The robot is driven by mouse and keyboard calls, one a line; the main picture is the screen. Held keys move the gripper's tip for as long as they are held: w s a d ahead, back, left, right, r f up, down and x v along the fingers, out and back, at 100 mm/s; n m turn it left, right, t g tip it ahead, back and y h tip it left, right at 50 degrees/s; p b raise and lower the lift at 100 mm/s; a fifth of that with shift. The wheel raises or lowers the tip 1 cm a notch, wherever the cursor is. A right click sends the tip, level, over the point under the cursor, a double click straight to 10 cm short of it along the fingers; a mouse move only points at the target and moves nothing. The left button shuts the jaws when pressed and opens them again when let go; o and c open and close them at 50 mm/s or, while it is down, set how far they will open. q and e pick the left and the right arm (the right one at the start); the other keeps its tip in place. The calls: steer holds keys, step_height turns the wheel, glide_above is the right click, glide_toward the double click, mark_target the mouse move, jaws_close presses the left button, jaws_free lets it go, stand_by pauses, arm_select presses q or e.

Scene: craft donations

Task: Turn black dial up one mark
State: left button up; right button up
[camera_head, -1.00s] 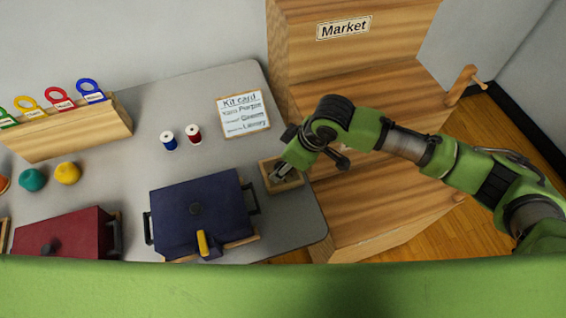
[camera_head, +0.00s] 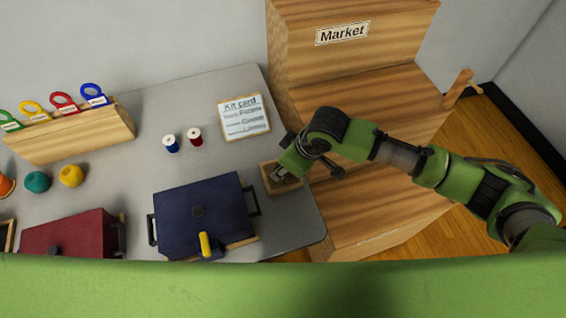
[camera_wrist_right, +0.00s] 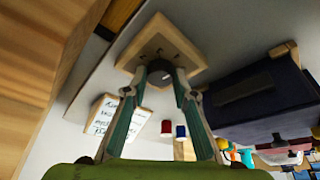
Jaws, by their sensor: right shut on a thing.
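The black dial (camera_wrist_right: 160,75) sits in the middle of a square wooden base (camera_wrist_right: 184,48), between my right gripper's fingertips in the right wrist view. A pale mark shows on the dial. In the head view the wooden base (camera_head: 267,183) lies at the table's right side, and the gripper largely covers the dial. My right gripper (camera_head: 280,174) reaches down over the base and is shut on the dial. The scale marks around the dial are not readable. My left gripper is not in view.
A navy box (camera_head: 180,222) with a yellow handle stands left of the base. The kit card (camera_head: 243,117) lies behind it, with blue (camera_head: 170,143) and red (camera_head: 195,137) spools nearby. The wooden Market unit (camera_head: 365,75) stands right of the table.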

steer(key=m+p, duration=0.1)
steer(key=p, duration=0.1)
steer(key=m+p, duration=0.2)
steer(key=m+t+h+p, duration=0.1)
steer(key=p, duration=0.2)
steer(key=shift+s+a+r+m, duration=0.2)
steer(key=shift+r+m, duration=0.1)
steer(key=shift+m, duration=0.1)
steer(key=shift+w+f+m+t+h+p, duration=0.1)
steer(key=shift+m+t+h+p, duration=0.2)
steer(key=shift+m+p, duration=0.45)
steer(key=shift+w+f+m+t+h+p, duration=0.1)
steer(key=shift+m+t+h+p, duration=0.15)
steer(key=shift+m+p, duration=0.45)
steer(key=o, duration=1.1)
steer(key=shift+s, duration=0.1)
steer(key=v, duration=1.2)
